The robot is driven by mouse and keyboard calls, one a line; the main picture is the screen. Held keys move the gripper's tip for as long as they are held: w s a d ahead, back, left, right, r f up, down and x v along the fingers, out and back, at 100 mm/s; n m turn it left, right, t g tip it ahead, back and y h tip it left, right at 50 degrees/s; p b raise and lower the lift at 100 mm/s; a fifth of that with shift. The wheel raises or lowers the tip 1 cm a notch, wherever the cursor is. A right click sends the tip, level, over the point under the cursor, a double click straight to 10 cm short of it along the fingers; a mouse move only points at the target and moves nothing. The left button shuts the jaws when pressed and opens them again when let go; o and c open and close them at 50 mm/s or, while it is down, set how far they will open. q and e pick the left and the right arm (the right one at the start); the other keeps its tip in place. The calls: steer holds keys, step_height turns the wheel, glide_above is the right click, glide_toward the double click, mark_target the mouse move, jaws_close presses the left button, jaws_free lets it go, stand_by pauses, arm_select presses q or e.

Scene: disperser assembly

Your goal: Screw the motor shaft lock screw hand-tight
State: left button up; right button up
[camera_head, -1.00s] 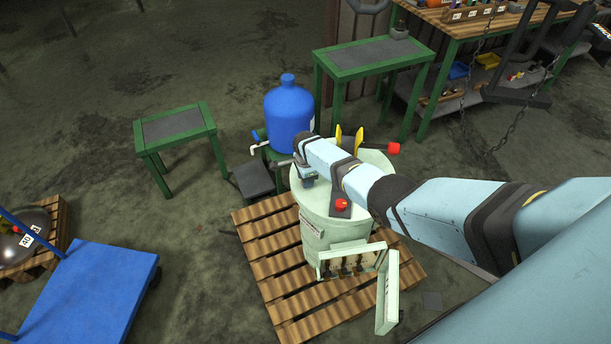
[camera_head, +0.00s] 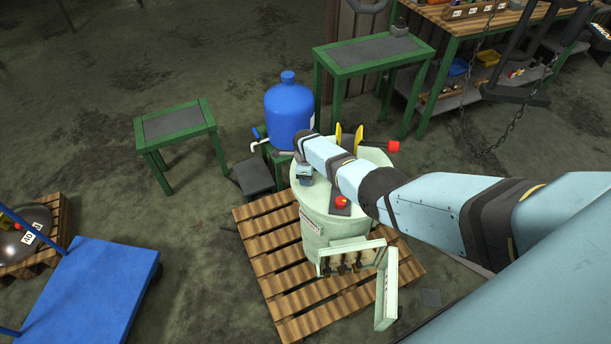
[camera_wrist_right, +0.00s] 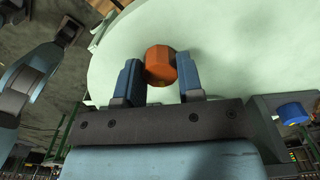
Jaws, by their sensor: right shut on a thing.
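The light green drum-shaped machine (camera_head: 325,232) stands on a wooden pallet. My right arm reaches over its top from the right, and my right gripper (camera_head: 305,180) points down at the left part of the lid. In the right wrist view, an orange faceted screw head (camera_wrist_right: 160,66) sits between the two blue fingers of the right gripper (camera_wrist_right: 160,80), which is shut on it. The pale round lid (camera_wrist_right: 230,40) lies behind the head. The screw's thread cannot be seen. In the head view the screw is hidden by the wrist.
A red knob (camera_head: 341,202), yellow upright parts (camera_head: 359,139) and a red-ended handle (camera_head: 394,147) are near my right arm on the machine. An open panel door (camera_head: 387,290) juts out in front. A blue bottle (camera_head: 288,113) stands close behind.

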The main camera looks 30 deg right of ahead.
steer(key=shift+d, duration=0.1)
steer(key=o, duration=0.9)
steer(key=shift+r, duration=0.1)
steer(key=shift+r+p, duration=0.3)
steer(key=shift+r, duration=0.05)
step_height(320, 180, up, 5)
steer(key=shift+f+p, duration=0.1)
steer(key=shift+p, duration=1.05)
steer(key=shift+r+p, duration=0.45)
steer(key=shift+r, duration=3.65)
steer(key=shift+s, duration=0.1)
